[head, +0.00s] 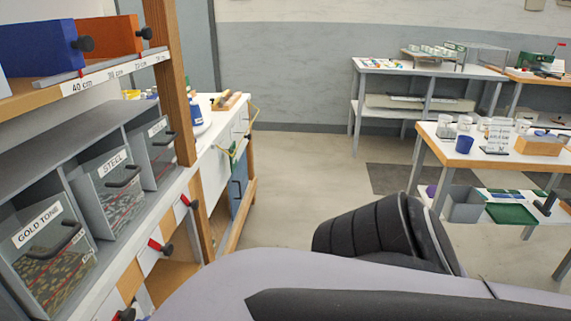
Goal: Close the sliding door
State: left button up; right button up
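I cannot clearly identify a sliding door in the head view. A tall blue-grey panel (197,45) with vertical edges stands at the back left, partly hidden behind the wooden post; I cannot tell if it slides. A low blue panel (237,187) shows at the far end of the white bench; its function is unclear. Neither gripper is in view. Only large grey and black parts of my own arm fill the lower middle and right of the view.
Left, a wooden-post rack (172,80) holds blue (35,45) and orange (115,35) boxes above clear-fronted bins labelled GOLD TONE (50,265) and STEEL (110,195). A white bench (215,130) lies beyond. Tables (480,160) stand right. The middle floor (300,185) is clear.

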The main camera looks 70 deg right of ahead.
aim_at(237, 184)
jog(key=z, duration=2.1)
jog(key=i+u, duration=0.1)
jog(key=u, duration=0.5)
jog(key=i+l+u, duration=0.4)
jog(key=l+u, duration=0.25)
jog(key=i+l+u, duration=0.1)
jog(key=l, duration=0.25)
jog(key=i+l+u, duration=0.1)
jog(key=l, duration=0.25)
jog(key=i+l+u, duration=0.1)
jog(key=l, duration=0.25)
jog(key=i+l+u, duration=0.1)
jog(key=l, duration=0.3)
jog(key=i+l, duration=0.15)
jog(key=l, duration=0.25)
jog(key=i+l, duration=0.1)
jog(key=l, duration=0.25)
jog(key=i+l+u, duration=0.1)
jog(key=l, duration=0.3)
jog(key=i+l, duration=0.15)
jog(key=l, duration=0.25)
